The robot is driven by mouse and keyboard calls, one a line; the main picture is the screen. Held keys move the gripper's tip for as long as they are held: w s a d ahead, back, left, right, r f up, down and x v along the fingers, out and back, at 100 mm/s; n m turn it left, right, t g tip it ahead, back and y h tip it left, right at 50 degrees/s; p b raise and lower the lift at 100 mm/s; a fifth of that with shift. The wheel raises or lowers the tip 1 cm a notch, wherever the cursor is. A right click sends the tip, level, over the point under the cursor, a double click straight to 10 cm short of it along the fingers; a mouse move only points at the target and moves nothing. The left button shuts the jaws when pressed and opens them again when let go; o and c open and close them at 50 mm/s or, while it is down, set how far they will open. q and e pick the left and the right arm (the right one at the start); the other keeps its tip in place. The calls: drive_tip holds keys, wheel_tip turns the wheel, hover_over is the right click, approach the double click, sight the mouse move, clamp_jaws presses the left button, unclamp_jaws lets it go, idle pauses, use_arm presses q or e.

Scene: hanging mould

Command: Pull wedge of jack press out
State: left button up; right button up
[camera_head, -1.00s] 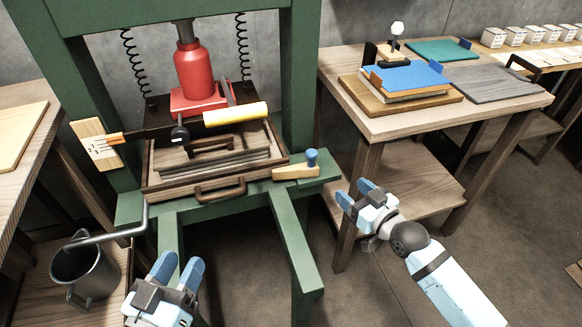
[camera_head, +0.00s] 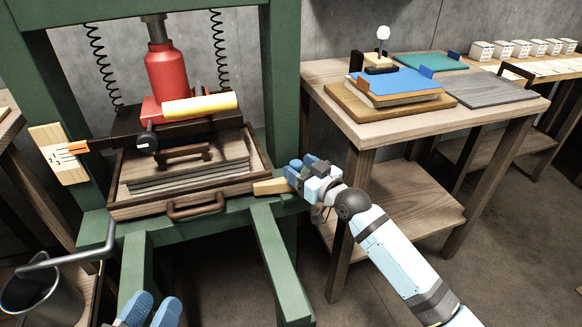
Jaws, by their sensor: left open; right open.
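The wedge (camera_head: 270,187) is a light wooden piece on the green ledge at the right side of the jack press (camera_head: 167,75). Its tapered left end shows; its blue knob is hidden at my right gripper. My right gripper (camera_head: 299,172) is open, with its blue fingertips at the knob end of the wedge. I cannot tell whether they touch the knob. My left gripper (camera_head: 150,310) is open and empty at the bottom edge, below the press, and partly cut off by the frame.
The press's green frame (camera_head: 284,90) stands around the red jack. A metal bucket (camera_head: 40,295) is at lower left. A wooden table (camera_head: 440,125) with stacked boards stands at right.

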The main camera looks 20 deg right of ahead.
sight(292, 162)
drive_tip(key=shift+b+x, duration=0.4)
drive_tip(key=shift+x, duration=1.35)
use_arm(q)
drive_tip(key=shift+f+g, duration=0.4)
drive_tip(key=shift+f, duration=0.45)
use_arm(e)
clamp_jaws()
drive_tip(key=shift+d+p, duration=0.4)
drive_tip(key=shift+d, duration=1.35)
use_arm(q)
drive_tip(key=shift+r+t, duration=0.3)
drive_tip(key=shift+r, duration=0.3)
drive_tip(key=shift+f, duration=0.1)
use_arm(e)
unclamp_jaws()
